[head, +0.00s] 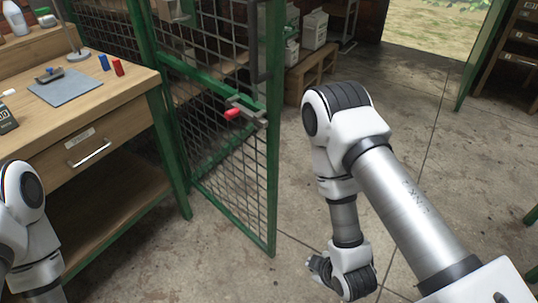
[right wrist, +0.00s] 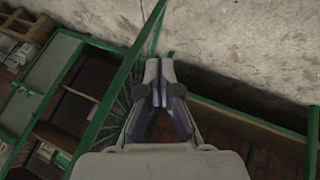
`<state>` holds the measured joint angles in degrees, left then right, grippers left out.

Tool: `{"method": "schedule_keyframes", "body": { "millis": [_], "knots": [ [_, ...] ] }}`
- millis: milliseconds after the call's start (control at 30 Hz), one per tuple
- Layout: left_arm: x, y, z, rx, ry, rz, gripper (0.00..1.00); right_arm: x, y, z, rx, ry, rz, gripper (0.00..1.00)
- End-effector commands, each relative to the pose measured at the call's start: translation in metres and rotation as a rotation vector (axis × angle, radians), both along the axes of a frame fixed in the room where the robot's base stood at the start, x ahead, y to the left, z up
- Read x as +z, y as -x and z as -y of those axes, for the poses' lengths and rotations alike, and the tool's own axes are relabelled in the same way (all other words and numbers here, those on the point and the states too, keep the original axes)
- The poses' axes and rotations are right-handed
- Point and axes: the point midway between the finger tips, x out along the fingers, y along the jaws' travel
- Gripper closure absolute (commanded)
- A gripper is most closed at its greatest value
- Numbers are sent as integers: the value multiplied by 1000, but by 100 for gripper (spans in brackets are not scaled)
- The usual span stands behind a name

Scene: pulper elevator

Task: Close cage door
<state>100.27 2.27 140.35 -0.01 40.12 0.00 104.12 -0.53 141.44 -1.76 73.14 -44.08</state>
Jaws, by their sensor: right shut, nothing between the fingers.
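The cage door (head: 226,171) is a green-framed wire-mesh panel in the middle of the head view, upright and reaching from a green post towards the open floor. A latch with a red handle (head: 233,113) sits on its crossbar near its free edge. My right gripper (head: 316,268) is low over the floor, to the right of the door's lower corner and apart from it. In the right wrist view its fingers (right wrist: 159,84) are together and empty, with a green mesh frame (right wrist: 128,75) to their left. My left arm shows at lower left; its gripper is outside the view.
A wooden workbench (head: 130,85) with a drawer and small items stands left of the door. A wooden crate (head: 311,72) with white containers is behind the door. Concrete floor (head: 430,130) is clear to the right, towards a bright opening (head: 435,28).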

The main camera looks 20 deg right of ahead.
Motion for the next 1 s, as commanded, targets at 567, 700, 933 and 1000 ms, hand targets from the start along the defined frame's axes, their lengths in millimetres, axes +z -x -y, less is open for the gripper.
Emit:
{"method": "schedule_keyframes", "body": {
  "millis": [567, 700, 933, 1000],
  "knots": [
    [-21, 0, 0, 0, 0, -1, 67, 224, -124, -64, 538, 645, 1002, 100],
    [-43, 0, 0, 0, 0, -1, 67, 220, -144, -68, 537, 645, 1004, 100],
    [-35, 0, 0, 0, 0, -1, 67, 227, -193, -78, 536, 641, 998, 100],
    [-37, 0, 0, 0, 0, -1, 67, 226, -208, -82, 535, 640, 999, 100]
  ]
}}
